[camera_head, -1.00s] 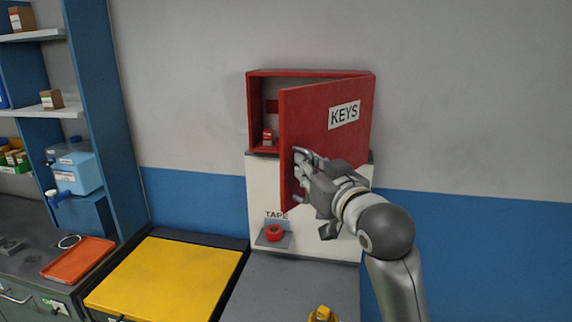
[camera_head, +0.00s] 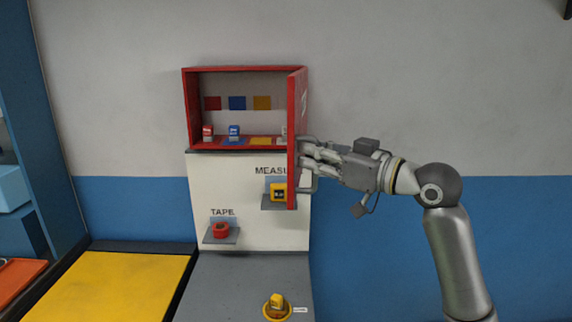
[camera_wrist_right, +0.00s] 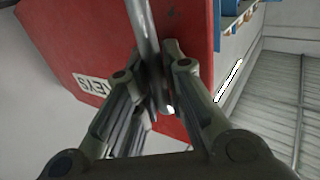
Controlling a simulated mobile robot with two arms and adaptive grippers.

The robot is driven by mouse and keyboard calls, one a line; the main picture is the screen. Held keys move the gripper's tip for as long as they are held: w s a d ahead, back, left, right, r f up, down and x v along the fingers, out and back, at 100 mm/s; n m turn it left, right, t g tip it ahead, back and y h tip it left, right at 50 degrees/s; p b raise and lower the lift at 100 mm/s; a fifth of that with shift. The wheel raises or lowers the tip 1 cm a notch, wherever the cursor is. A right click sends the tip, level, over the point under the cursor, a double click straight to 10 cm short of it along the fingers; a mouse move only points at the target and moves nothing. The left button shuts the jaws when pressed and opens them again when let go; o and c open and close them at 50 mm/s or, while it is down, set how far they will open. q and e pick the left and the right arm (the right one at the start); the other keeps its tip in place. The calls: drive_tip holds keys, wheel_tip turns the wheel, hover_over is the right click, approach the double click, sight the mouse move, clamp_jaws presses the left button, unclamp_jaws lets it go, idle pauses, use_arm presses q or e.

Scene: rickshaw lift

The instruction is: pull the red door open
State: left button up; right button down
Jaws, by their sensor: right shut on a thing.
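The red door (camera_head: 297,130) is hinged on the right side of the red wall cabinet (camera_head: 187,110). It stands wide open, seen nearly edge-on in the head view. In the right wrist view the door (camera_wrist_right: 75,45) fills the upper left, with part of a KEYS label (camera_wrist_right: 95,85). My right gripper (camera_head: 308,160) is at the door's outer face, shut on the grey bar handle (camera_wrist_right: 145,40), which passes between its fingers. Inside the cabinet are a red item (camera_head: 207,132) and a blue item (camera_head: 234,131). My left gripper is not in view.
A white panel below the cabinet carries a red tape roll (camera_head: 220,230) and a yellow tape measure (camera_head: 279,192) on small shelves. A yellow object (camera_head: 277,303) is on the grey worktop (camera_head: 245,275). A yellow surface (camera_head: 105,290) lies to the left.

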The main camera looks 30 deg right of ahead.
drive_tip(key=shift+s+d+b, duration=0.35)
drive_tip(key=shift+s+d, duration=0.05)
drive_tip(key=shift+d, duration=0.4)
drive_tip(key=shift+s+d+b, duration=0.35)
drive_tip(key=shift+s+d, duration=0.05)
drive_tip(key=shift+d, duration=0.35)
drive_tip(key=c, duration=1.5)
unclamp_jaws()
drive_tip(key=shift+s, duration=0.1)
drive_tip(key=v, duration=1.2)
